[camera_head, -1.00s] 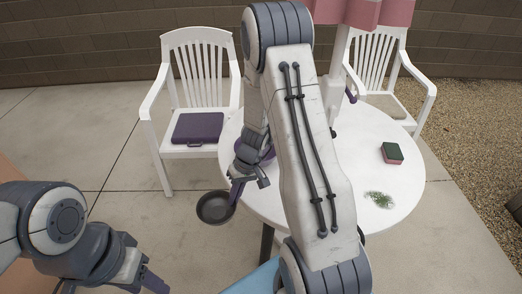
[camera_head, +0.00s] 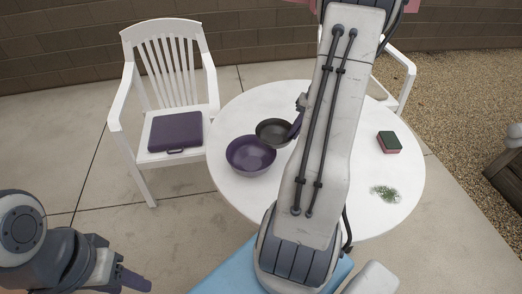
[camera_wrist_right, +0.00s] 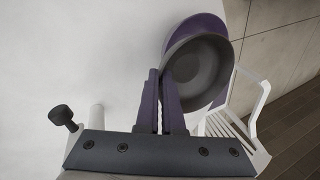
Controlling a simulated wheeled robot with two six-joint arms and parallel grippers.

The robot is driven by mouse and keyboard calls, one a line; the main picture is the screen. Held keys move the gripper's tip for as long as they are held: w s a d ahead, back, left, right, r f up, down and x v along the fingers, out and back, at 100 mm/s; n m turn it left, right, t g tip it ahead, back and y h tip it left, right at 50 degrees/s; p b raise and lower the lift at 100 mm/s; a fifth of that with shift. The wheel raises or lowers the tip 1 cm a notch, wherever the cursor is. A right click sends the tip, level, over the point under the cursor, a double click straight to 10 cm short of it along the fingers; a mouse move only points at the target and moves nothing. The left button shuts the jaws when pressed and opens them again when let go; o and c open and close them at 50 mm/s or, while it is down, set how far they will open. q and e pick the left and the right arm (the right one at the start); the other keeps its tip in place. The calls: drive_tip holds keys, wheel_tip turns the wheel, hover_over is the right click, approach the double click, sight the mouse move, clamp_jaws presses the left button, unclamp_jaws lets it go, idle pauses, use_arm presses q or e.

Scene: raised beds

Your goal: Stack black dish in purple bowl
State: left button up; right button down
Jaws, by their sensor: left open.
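The black dish (camera_head: 273,134) is in the head view, held by its rim at the dish's right side. It overlaps the purple bowl's far right edge in the picture; I cannot tell whether they touch. The purple bowl (camera_head: 251,157) stands upright on the white table's left part. My right gripper (camera_head: 297,123) is shut on the dish rim and partly hidden behind my arm. In the right wrist view, its fingers (camera_wrist_right: 163,78) are close together at the rim of the dish (camera_wrist_right: 200,68), with the purple bowl (camera_wrist_right: 207,20) beyond. My left gripper (camera_head: 134,282) is open, low at left, away from the table.
The round white table (camera_head: 235,115) has free room around the bowl. A green and pink sponge (camera_head: 388,142) and a small green sprig (camera_head: 385,194) lie at its right.

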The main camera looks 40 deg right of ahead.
sight(271, 137)
drive_tip(key=w+a+f, duration=0.1)
drive_tip(key=w, duration=0.1)
drive_tip(key=w+a+f, duration=0.3)
drive_tip(key=shift+w+a+f, duration=0.25)
drive_tip(key=shift+w, duration=0.15)
drive_tip(key=shift+w+a+f, duration=0.1)
drive_tip(key=shift+a+f, duration=0.05)
drive_tip(key=shift+f, duration=0.15)
wheel_tip(271, 137, down, 4)
drive_tip(key=shift+r, duration=0.2)
drive_tip(key=shift+f+b, duration=0.6)
drive_tip(key=shift+b, duration=0.05)
drive_tip(key=c, duration=1.1)
unclamp_jaws()
drive_tip(key=shift+o, duration=0.2)
